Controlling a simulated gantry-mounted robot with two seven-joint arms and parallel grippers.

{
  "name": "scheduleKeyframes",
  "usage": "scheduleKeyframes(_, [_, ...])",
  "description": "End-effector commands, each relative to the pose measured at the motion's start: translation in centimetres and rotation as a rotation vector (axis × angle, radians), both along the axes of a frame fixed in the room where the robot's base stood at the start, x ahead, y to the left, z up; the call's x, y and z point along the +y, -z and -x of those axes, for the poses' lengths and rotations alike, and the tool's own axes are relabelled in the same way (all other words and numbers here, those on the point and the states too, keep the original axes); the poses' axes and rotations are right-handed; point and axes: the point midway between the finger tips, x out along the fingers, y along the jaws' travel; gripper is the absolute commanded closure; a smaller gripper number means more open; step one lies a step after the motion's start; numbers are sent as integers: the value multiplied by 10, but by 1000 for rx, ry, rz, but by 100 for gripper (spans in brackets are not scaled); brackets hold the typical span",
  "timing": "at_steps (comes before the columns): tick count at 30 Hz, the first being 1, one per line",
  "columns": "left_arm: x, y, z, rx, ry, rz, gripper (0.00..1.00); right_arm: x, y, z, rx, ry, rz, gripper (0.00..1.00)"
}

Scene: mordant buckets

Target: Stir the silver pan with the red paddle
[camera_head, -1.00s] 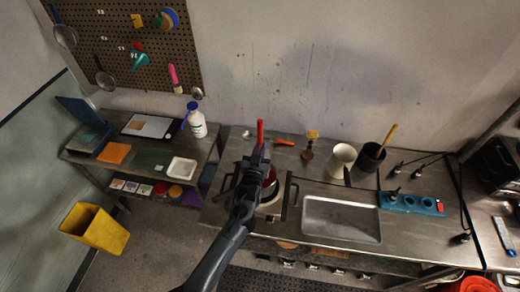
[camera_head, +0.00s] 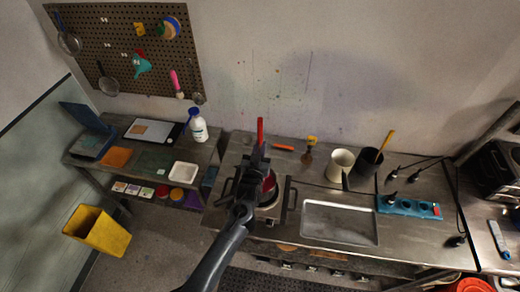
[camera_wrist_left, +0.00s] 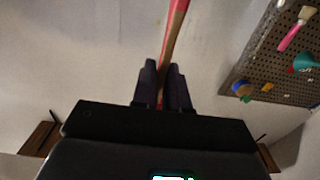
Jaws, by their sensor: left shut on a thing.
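The silver pan (camera_head: 272,199) stands on the left part of the counter. My left gripper and arm hide much of it, and something red shows inside. My left gripper (camera_head: 256,157) is above the pan, shut on the red paddle (camera_head: 260,131). The paddle's handle sticks up past the fingers. In the left wrist view the paddle (camera_wrist_left: 174,35) stands between the two fingers (camera_wrist_left: 163,90), red with a paler wooden strip. The paddle's lower end is hidden, so I cannot tell whether it touches the pan's contents. My right gripper is not in view.
A sunken metal tray (camera_head: 340,222) lies right of the pan. Behind it stand a cream jug (camera_head: 340,163) and a dark pot (camera_head: 366,163) with a yellow handle. An orange tool (camera_head: 283,147) lies at the back. A white bottle (camera_head: 197,127) stands on the left bench.

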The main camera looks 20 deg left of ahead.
Motion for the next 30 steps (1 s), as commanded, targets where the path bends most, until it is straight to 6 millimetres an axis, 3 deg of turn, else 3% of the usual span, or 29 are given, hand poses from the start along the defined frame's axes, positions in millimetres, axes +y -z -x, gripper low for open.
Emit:
scheduleKeyframes(3, [0,-19,0,-2,0,1,100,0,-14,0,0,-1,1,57])
scheduleKeyframes(15, [0,-59,0,-2,0,1,100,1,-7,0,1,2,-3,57])
scheduleKeyframes(30, [0,-68,0,-1,0,0,100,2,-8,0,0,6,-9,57])
